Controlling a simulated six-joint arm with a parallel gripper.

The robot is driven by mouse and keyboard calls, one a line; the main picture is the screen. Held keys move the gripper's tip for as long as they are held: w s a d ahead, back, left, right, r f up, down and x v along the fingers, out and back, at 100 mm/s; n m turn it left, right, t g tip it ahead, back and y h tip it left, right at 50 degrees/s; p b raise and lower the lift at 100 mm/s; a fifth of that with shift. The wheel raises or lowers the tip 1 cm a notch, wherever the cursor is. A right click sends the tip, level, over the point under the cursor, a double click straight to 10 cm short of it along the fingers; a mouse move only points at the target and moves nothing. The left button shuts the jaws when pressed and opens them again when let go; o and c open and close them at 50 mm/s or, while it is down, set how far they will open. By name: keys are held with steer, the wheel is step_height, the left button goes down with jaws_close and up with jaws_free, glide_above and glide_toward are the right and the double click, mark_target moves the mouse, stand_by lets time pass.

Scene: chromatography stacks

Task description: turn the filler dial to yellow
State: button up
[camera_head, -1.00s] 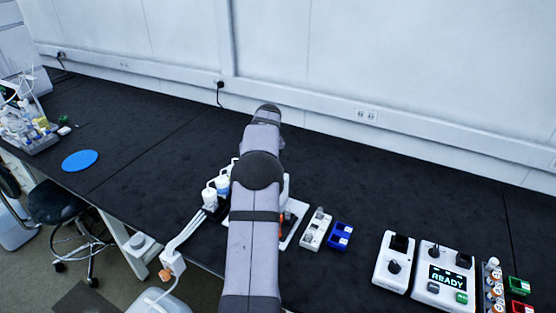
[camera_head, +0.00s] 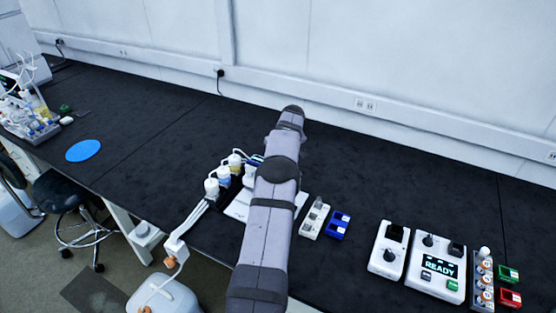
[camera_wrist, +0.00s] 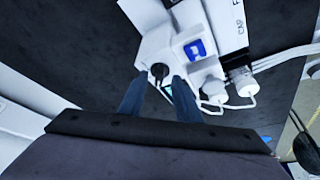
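In the wrist view a small black dial (camera_wrist: 159,70) sits on a white device (camera_wrist: 152,48) and shows between and just beyond my gripper's fingertips. My gripper (camera_wrist: 159,80) is open, with its two dark fingers apart and nothing held between them. I cannot tell whether the fingers touch the dial. No yellow mark is readable near it. In the head view my arm covers the gripper and most of this device, leaving a white base edge (camera_head: 237,210) in sight.
White-capped bottles (camera_head: 223,174) stand left of my arm; white caps (camera_wrist: 244,87) show in the wrist view. To the right are a white box with a black knob (camera_head: 389,255) and a box reading READY (camera_head: 439,268). The bench behind is clear.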

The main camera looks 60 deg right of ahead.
steer(key=shift+p+x, duration=0.3)
steer(key=shift+x, duration=0.95)
jaws_close()
